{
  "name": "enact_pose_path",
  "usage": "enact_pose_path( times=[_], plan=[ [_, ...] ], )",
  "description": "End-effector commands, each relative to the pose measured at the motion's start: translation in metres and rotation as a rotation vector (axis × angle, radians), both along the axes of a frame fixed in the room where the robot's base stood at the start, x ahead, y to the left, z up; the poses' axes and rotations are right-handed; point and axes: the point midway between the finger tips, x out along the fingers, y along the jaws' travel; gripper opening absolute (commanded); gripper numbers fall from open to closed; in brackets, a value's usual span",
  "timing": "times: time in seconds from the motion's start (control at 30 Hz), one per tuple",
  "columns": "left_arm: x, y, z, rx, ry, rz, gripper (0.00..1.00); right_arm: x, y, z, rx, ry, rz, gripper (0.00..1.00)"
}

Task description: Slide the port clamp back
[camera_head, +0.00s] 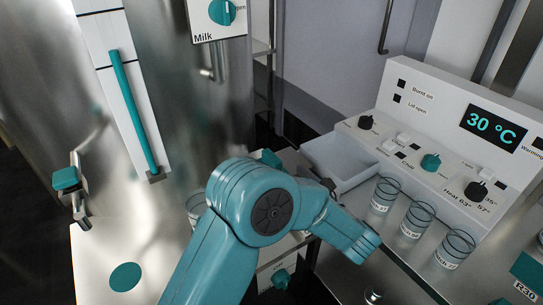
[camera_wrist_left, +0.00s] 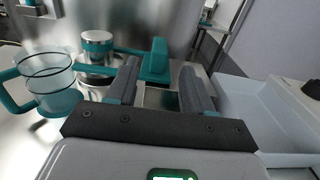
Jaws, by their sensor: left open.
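In the left wrist view a teal block-shaped handle (camera_wrist_left: 156,60), which looks like the port clamp, stands just beyond my fingers, with a teal bar running left from it. In the head view only a small teal piece (camera_head: 270,158) shows there, behind my left arm. My left gripper (camera_wrist_left: 160,72) is open, its two dark fingers on either side of the handle's lower area. I cannot tell whether they touch it. In the head view my arm mostly hides the gripper. My right gripper is not in view.
A clear jug (camera_wrist_left: 44,82) with a teal handle and a steel cylinder with a teal band (camera_wrist_left: 97,47) stand left of the gripper. A white tray (camera_head: 342,160) lies to the right. Several labelled glasses (camera_head: 417,219) stand before a control panel reading 30 °C (camera_head: 493,127).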

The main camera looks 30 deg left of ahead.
Motion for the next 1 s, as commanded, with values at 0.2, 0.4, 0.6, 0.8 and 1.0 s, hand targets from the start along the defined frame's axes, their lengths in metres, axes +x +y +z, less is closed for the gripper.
enact_pose_path(
  times=[0.2,0.4,0.6,0.8,1.0],
  plan=[
    [0.02,0.05,-0.001,-0.001,-0.001,0.004,0.51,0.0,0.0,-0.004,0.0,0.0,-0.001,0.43],
    [0.035,0.083,-0.001,-0.001,-0.001,0.0,0.51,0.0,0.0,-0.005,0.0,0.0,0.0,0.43],
    [0.042,0.098,0.0,-0.001,0.0,-0.003,0.51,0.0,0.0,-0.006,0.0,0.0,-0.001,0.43],
    [0.043,0.099,0.0,-0.001,0.001,-0.003,0.51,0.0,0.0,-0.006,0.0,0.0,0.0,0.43],
    [0.043,0.099,-0.001,-0.001,0.002,-0.003,0.09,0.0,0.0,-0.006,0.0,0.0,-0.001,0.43]
  ],
)
